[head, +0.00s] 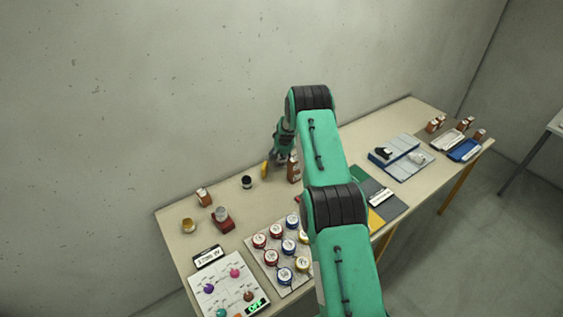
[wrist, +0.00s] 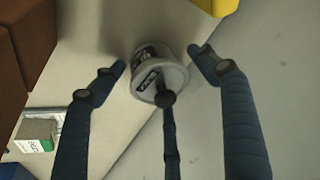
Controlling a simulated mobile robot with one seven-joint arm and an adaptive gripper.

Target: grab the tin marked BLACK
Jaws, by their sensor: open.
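A round grey tin (wrist: 148,62) with a dark label carrying light lettering shows in the wrist view; I cannot read the lettering surely. My gripper (wrist: 160,76) is open around it, with one blue finger at the left, one at the right and a third below. The third fingertip overlaps the tin in the picture; I cannot tell whether it touches. In the head view my gripper (head: 279,158) is low over the back of the table, and I cannot make out this tin there. A small dark-topped pot (head: 246,182) stands left of the gripper.
A yellow object (head: 265,170) and a brown-red bottle or box (head: 293,168) stand close by my gripper. The table (head: 170,212) also holds a control panel (head: 228,288), a board of several round tins (head: 284,287) and a blue tray (head: 465,150). A wall is behind.

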